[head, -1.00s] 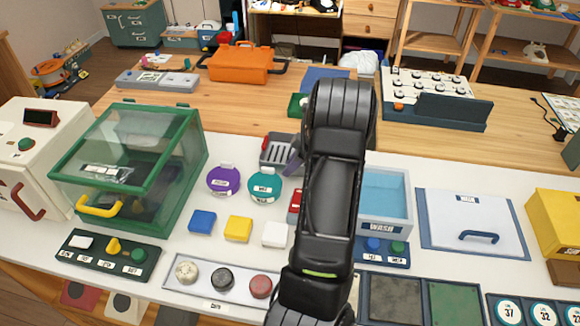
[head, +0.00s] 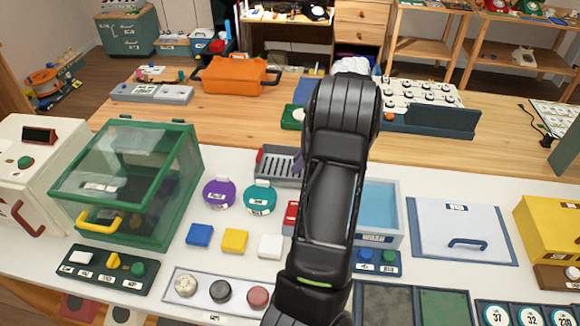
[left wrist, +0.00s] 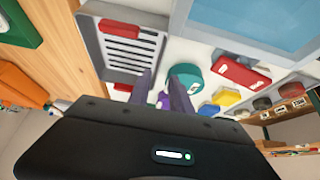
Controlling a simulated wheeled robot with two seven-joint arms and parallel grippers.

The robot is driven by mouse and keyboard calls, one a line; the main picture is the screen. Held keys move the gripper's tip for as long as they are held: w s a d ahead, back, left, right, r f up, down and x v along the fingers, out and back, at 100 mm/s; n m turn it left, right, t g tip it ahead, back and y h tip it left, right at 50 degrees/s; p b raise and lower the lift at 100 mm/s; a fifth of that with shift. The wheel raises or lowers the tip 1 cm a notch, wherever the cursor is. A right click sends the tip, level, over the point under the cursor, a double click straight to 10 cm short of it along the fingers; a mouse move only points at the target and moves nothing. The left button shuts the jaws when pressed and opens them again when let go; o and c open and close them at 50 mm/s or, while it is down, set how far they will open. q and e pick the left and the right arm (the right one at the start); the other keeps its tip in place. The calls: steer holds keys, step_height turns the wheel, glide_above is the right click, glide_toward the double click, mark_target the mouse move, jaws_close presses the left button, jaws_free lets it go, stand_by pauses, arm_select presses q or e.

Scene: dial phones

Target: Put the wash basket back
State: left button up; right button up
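The wash basket is a grey slatted tray (head: 278,166) with red handles. It sits on the white counter behind the teal round container, its right part hidden by my arm. It also shows in the left wrist view (left wrist: 130,50). The pale blue wash tub (head: 376,240) stands to the right of my arm, partly hidden by it. My left gripper (left wrist: 163,88) shows two purple-grey fingers, apart and with nothing visibly held, beside the basket's edge near a red handle. In the head view a fingertip overlaps the basket's right part. My right gripper is not in view.
Purple (head: 219,193) and teal (head: 260,198) round containers stand in front of the basket. Blue, yellow and white blocks lie nearer. A green glass box (head: 125,185) is left; a white lidded panel (head: 460,230) lies right of the tub. A red block (head: 290,217) is beside my arm.

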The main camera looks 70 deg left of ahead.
arm_select(q)
steer(key=shift+p+v, duration=0.3)
steer(key=shift+v, duration=1.15)
